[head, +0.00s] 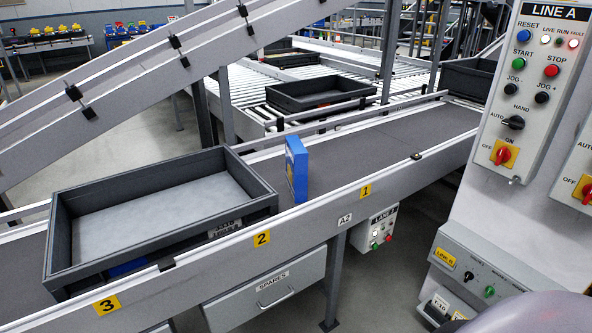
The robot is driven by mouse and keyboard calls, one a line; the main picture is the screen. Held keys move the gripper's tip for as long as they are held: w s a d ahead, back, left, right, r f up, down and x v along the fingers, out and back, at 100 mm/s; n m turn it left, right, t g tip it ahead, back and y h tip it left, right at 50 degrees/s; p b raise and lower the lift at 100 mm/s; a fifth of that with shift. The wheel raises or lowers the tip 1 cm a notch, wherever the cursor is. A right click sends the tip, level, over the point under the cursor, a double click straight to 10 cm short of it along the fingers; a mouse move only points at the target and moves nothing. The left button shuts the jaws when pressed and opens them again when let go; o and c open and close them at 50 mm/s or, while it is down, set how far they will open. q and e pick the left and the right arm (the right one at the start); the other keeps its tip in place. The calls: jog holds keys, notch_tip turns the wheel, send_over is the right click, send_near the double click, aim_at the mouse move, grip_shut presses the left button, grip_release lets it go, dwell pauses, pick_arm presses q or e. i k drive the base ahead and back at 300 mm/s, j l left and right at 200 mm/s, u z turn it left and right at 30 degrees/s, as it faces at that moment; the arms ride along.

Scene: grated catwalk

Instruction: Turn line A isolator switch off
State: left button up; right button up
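The line A panel (535,75) is a light grey box at the right, labelled LINE A. Its isolator switch (503,156) is a red rotary knob on a yellow plate at the panel's lower end. OFF is printed to its left and ON above it. The red handle looks roughly upright, towards ON, but it is small in the picture. Neither of my grippers is in view, and nothing touches the switch. A smooth grey rounded shape at the bottom right edge looks like part of my own arm.
Above the isolator are a black selector (513,122) and several coloured push buttons. A second panel (577,178) with a similar red-yellow switch is cut off at the right. A conveyor (400,150) carries a dark tray (62,240) and a blue box (297,168). A lower socket box (480,275) juts out.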

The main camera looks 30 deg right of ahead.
aim_at(503, 154)
jog(key=z, duration=2.3)
